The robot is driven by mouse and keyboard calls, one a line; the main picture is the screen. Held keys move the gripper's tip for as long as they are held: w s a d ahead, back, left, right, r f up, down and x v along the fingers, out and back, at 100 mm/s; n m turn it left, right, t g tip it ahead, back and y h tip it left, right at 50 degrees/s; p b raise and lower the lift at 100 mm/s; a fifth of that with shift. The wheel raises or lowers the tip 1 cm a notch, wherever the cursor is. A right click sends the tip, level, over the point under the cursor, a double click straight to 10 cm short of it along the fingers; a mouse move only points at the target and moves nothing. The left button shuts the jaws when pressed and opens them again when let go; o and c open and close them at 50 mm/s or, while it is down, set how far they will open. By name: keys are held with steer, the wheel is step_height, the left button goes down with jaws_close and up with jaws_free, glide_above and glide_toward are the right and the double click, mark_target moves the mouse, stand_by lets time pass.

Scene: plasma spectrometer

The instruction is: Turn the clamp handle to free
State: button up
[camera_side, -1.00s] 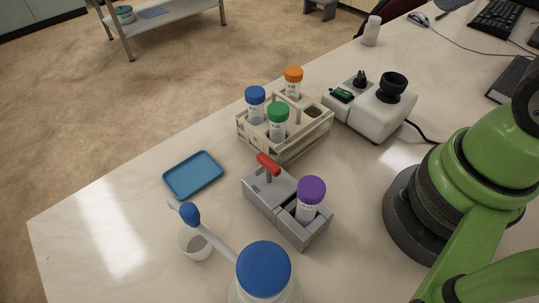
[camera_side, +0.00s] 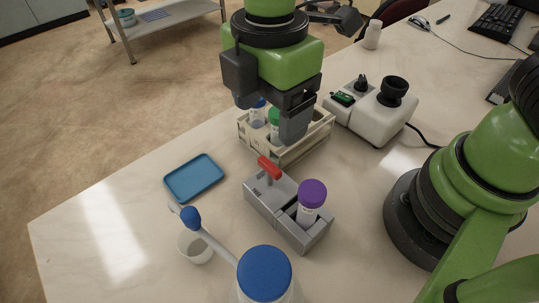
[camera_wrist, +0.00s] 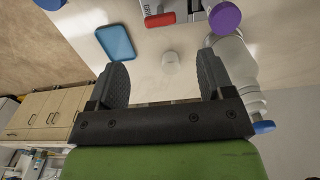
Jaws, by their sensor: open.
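The clamp is a grey block (camera_side: 259,200) on the white table with a red T-shaped handle (camera_side: 269,169) on its left end. A purple-capped tube (camera_side: 311,202) stands in the block's right part. In the wrist view the red handle (camera_wrist: 160,19) is at the top, left of the purple cap (camera_wrist: 225,18). My gripper (camera_side: 292,128) is above and behind the clamp, in front of the tube rack, apart from the handle. In the wrist view its two dark fingers (camera_wrist: 164,85) are spread with nothing between them.
A tube rack (camera_side: 304,147) stands behind the clamp, partly hidden by my gripper. A blue tray (camera_side: 194,177) lies left. A white cup (camera_side: 195,247) and a blue-lidded bottle (camera_side: 264,275) are in front. A white device (camera_side: 371,113) stands to the right behind.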

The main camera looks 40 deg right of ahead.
mark_target(269, 164)
step_height(269, 164, down, 10)
steer(key=shift+r, duration=0.1)
stand_by(0.4)
steer(key=shift+c, duration=0.4)
steer(key=c, duration=0.8)
steer(key=shift+c, duration=0.2)
